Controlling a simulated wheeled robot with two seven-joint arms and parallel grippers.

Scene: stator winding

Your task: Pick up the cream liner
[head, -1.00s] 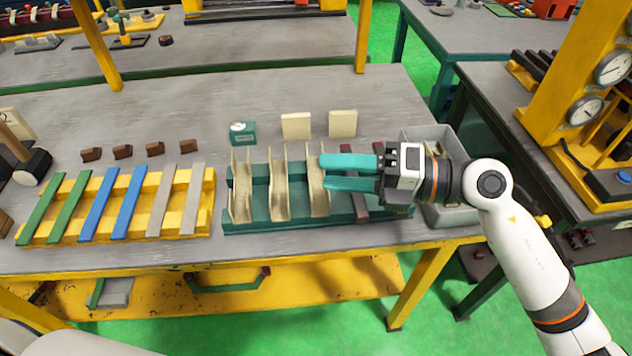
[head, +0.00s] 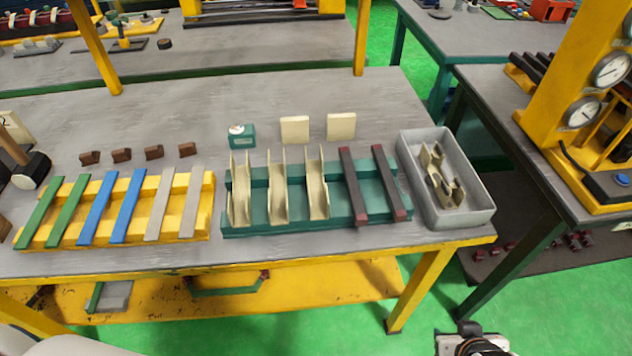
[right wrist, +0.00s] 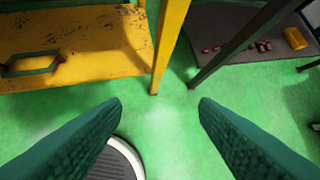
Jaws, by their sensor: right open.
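More cream channel pieces (head: 434,165) lie jumbled in a grey bin at the right. My right gripper (right wrist: 161,106) is open and empty in the right wrist view, its teal fingers over the green floor. In the head view only part of its wrist shows at the bottom edge, well away from the rack. My left gripper is not in view.
A yellow rack (head: 207,205) with coloured strips is to the left.

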